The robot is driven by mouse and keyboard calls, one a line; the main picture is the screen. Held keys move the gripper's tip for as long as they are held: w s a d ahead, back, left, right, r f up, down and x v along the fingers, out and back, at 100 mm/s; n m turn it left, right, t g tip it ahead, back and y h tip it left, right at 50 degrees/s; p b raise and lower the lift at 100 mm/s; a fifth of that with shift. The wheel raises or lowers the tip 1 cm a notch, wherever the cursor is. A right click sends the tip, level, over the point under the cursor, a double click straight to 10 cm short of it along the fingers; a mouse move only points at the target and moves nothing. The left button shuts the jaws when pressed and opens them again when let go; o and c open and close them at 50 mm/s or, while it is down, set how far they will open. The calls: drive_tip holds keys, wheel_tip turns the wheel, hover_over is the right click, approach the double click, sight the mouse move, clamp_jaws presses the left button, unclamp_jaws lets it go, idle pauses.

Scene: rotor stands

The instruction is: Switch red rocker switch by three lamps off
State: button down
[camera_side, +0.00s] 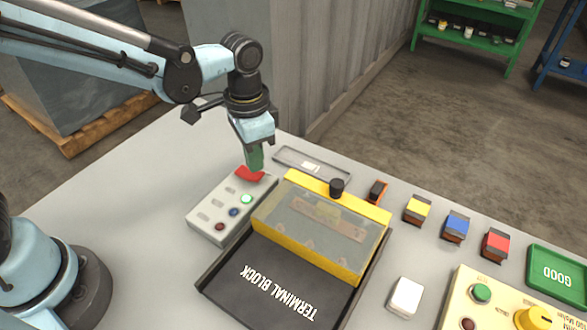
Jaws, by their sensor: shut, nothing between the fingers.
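A grey control box (206,216) lies on the table at the centre left. A red rocker switch (250,173) is at its far end. Three round lamps sit in a row on the box: a green one that looks lit (246,199), a blue one (234,212) and a dark red one (220,226). My gripper (255,165) is shut and empty, pointing down right at the red rocker. Its green fingertips hide part of the rocker, and I cannot tell whether they touch it. The rocker's tilt is not clear.
A terminal block tray (222,283) with a yellow-framed clear cover (270,232) and black knob stands just right of the box. Behind are a shallow grey tray (288,154) and several small coloured blocks. A yellow panel (455,300) and green GOOD tray (535,255) are right. The left table is clear.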

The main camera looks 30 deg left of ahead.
sight(253, 175)
drive_tip(key=shift+f, duration=1.05)
idle(0.7)
drive_tip(key=shift+r, duration=3.5)
drive_tip(key=s+a+r+n+t, duration=0.2)
drive_tip(key=s+a+n+t, duration=0.4)
drive_tip(key=a, duration=0.6)
drive_tip(key=shift+s+a+r+t, duration=0.15)
drive_tip(key=shift+s+a+t, duration=0.1)
drive_tip(key=shift+s+t, duration=0.35)
drive_tip(key=c, duration=1.8)
unclamp_jaws()
drive_tip(key=shift+w, duration=0.1)
